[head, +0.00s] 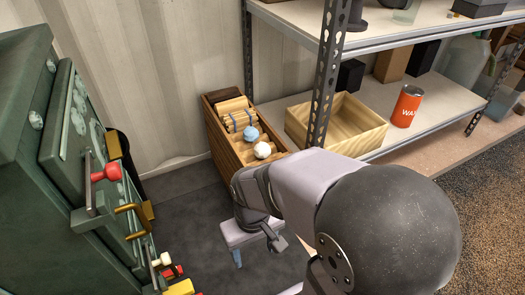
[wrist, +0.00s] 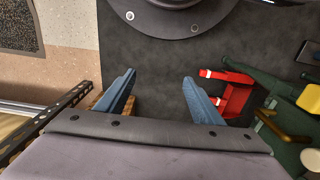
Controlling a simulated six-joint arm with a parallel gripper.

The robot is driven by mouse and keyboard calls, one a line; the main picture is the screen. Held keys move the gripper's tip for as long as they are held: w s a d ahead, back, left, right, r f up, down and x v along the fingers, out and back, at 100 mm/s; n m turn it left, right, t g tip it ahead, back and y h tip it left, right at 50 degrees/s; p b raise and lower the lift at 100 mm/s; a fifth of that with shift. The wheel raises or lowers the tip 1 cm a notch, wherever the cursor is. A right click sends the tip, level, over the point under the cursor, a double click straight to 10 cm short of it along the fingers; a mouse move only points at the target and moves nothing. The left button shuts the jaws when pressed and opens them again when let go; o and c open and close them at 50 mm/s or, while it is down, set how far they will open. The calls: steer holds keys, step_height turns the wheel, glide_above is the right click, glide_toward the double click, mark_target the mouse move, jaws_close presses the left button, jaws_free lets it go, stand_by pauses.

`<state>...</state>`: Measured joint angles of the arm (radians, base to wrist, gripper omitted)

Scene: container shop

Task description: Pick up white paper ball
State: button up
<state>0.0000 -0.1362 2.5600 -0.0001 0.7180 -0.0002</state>
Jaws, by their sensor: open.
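The white paper ball (head: 262,150) rests at the near end of a narrow wooden box (head: 226,146), among wooden slats or rolls. A light blue ball (head: 250,132) sits just behind it. My gripper (wrist: 160,95) is open and empty, with its two blue fingers spread over dark floor in the wrist view. In the head view it is below the box and clear of the ball, partly hidden by my arm. The white ball does not show in the wrist view.
A green cabinet (head: 75,130) with red and brass handles stands at the left. A metal shelf post (head: 326,70) rises right of the box. A light wooden crate (head: 352,128) and an orange can (head: 407,107) stand on the lower shelf. A red part (wrist: 232,97) shows beside the right finger.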

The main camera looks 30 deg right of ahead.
steer(key=m+t+p, duration=0.2)
steer(key=t+p, duration=0.9)
steer(key=t, duration=0.5)
glide_toward(266, 151)
steer(key=w, duration=0.1)
steer(key=w+a+f, duration=0.1)
steer(key=w, duration=0.1)
steer(key=w+a, duration=0.1)
steer(key=w, duration=0.1)
steer(key=shift+f, duration=0.25)
steer(key=shift+w+d+f+t+h+b, duration=0.2)
steer(key=shift+d+t+h+b, duration=0.35)
steer(key=shift+b, duration=0.5)
steer(key=shift+s+d+n+t+h+b, duration=0.1)
steer(key=shift+d+n+t+h+b, duration=0.2)
steer(key=shift+n+t, duration=0.2)
steer(key=shift+w+d+r+b, duration=0.15)
steer(key=shift+w+b, duration=0.55)
steer(key=shift+w, duration=1.15)
steer(key=shift+w+d+f+b, duration=0.1)
steer(key=shift+w+b, duration=0.55)
steer(key=shift+w, duration=1.15)
steer(key=shift+r, duration=0.1)
steer(key=shift+c, duration=0.6)
